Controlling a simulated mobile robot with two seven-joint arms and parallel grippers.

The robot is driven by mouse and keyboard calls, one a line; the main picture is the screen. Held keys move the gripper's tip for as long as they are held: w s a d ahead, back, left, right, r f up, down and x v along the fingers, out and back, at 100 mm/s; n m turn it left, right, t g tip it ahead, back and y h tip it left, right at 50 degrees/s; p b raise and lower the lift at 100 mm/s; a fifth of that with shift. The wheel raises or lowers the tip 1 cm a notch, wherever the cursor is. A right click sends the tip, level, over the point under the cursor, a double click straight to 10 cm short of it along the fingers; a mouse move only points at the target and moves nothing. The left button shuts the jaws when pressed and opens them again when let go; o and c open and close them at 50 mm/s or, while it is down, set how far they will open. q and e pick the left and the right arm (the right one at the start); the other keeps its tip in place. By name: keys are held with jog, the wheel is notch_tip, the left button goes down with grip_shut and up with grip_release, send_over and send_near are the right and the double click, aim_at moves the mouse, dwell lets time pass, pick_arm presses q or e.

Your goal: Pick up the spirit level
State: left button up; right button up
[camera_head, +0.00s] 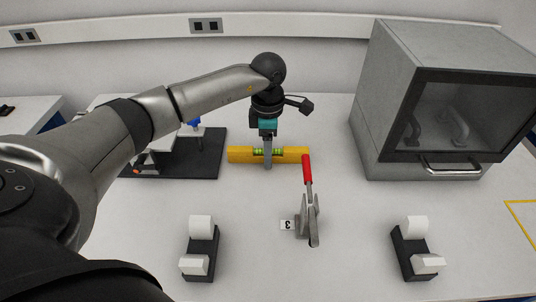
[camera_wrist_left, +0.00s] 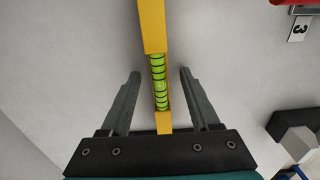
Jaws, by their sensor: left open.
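The spirit level (camera_head: 290,154) is a yellow bar with a green vial in its middle. It lies on the white table, running left to right in the head view. My left gripper (camera_head: 267,163) points down over its middle. In the left wrist view the level (camera_wrist_left: 152,25) runs between the two spread fingers of my left gripper (camera_wrist_left: 157,75), with a gap on each side of the green vial. The left gripper is open and holds nothing. My right gripper is in neither view.
A red-handled clamp (camera_head: 308,200) stands just right and in front of the level, beside a "3" label. A black board (camera_head: 200,160) with fittings lies to the left. A grey cabinet (camera_head: 385,110) stands at the right.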

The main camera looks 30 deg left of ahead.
pick_arm(q)
jog(key=shift+c, duration=0.2)
grip_shut()
dwell(0.4)
